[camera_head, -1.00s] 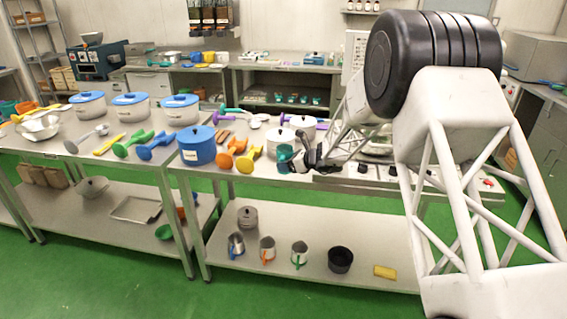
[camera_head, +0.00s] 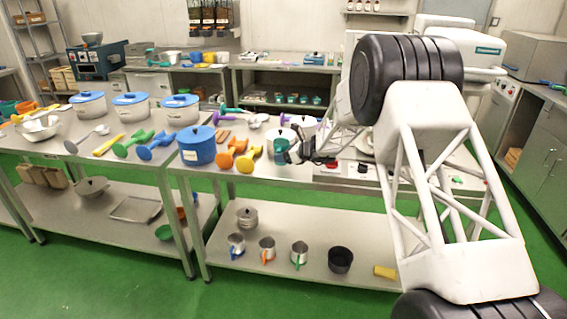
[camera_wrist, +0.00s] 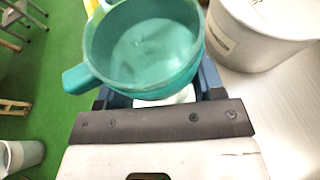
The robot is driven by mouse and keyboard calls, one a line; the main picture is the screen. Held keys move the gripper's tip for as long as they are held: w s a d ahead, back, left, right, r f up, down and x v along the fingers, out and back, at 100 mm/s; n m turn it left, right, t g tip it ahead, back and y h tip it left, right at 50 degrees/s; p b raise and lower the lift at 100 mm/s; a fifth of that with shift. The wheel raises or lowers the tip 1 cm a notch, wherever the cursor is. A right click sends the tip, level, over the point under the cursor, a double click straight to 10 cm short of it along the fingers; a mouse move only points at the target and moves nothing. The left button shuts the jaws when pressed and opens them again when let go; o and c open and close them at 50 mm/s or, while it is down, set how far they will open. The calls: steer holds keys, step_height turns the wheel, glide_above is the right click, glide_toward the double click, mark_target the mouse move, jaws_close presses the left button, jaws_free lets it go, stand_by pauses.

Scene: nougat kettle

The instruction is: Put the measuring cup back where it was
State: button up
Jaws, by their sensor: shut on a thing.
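The measuring cup is a teal cup with a side handle. It shows in the head view (camera_head: 280,153) above the front part of the middle table, and large in the wrist view (camera_wrist: 145,45), mouth toward the camera and empty inside. My gripper (camera_head: 291,152) is shut on it from the right side. In the wrist view its handle points left, and the cup covers most of the fingers. Whether the cup touches the tabletop cannot be told.
A white pot (camera_wrist: 262,35) stands close to the cup's right in the wrist view. A yellow utensil (camera_head: 251,158), an orange one (camera_head: 232,152) and a blue pot (camera_head: 197,147) stand left of the cup. The lower shelf (camera_head: 320,227) holds mugs and a black pot (camera_head: 340,260).

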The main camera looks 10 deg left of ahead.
steer(key=shift+f, duration=1.75)
steer(key=shift+f, duration=0.15)
steer(key=o, duration=1)
steer(key=shift+o, duration=0.2)
steer(key=v, duration=1.2)
